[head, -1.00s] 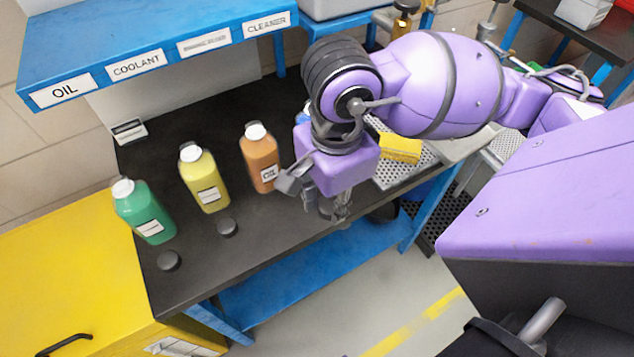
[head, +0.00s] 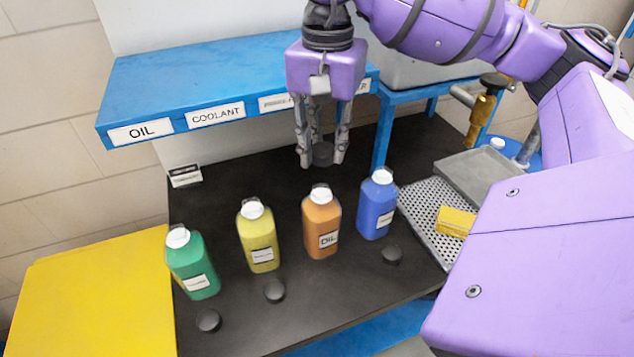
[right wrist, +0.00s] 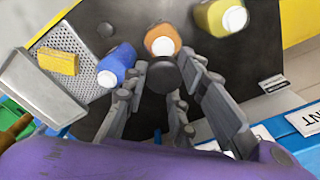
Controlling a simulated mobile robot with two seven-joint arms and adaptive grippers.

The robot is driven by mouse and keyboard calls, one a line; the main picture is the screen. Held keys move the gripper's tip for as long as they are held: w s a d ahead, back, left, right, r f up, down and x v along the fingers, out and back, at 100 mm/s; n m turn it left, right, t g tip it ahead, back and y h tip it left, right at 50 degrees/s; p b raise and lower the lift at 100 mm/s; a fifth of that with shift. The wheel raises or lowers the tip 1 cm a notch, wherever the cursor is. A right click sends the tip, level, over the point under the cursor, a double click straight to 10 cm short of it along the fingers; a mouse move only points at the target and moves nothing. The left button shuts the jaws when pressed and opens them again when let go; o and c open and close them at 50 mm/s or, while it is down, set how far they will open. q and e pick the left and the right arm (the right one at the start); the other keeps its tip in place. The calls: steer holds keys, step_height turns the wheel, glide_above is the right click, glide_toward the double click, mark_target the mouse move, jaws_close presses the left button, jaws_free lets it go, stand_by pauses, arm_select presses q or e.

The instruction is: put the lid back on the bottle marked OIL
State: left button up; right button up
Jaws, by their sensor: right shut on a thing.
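The orange bottle (head: 321,232) with the OIL label stands upright on the dark bench, its white top uncovered. My right gripper (head: 322,153) is shut on a round dark lid (head: 323,157), held in the air. In the head view it appears above the orange bottle's top, with a gap. In the right wrist view, the lid (right wrist: 165,77) sits between the fingers (right wrist: 166,92), and the orange bottle (right wrist: 163,36) shows just past it, partly covered by it. My left gripper is not in view.
Green (head: 193,268), yellow (head: 258,240) and blue (head: 377,208) bottles stand beside the orange one. Dark lids lie before them (head: 208,320) (head: 275,290) (head: 391,254). A blue shelf (head: 215,75) is behind. A perforated tray (head: 420,215) with a yellow block (head: 456,222) is right.

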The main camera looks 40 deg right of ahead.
steer(key=shift+a+r+n, duration=0.15)
steer(key=shift+a+n, duration=0.1)
steer(key=shift+n, duration=0.85)
steer(key=shift+s+n, duration=0.25)
steer(key=shift+n, duration=0.05)
steer(key=shift+f, duration=0.85)
step_height(320, 180, down, 3)
steer(key=shift+f+b, duration=0.15)
steer(key=shift+b, duration=0.8)
steer(key=shift+f, duration=0.4)
steer(key=shift+f+b, duration=0.35)
steer(key=shift+b, duration=0.1)
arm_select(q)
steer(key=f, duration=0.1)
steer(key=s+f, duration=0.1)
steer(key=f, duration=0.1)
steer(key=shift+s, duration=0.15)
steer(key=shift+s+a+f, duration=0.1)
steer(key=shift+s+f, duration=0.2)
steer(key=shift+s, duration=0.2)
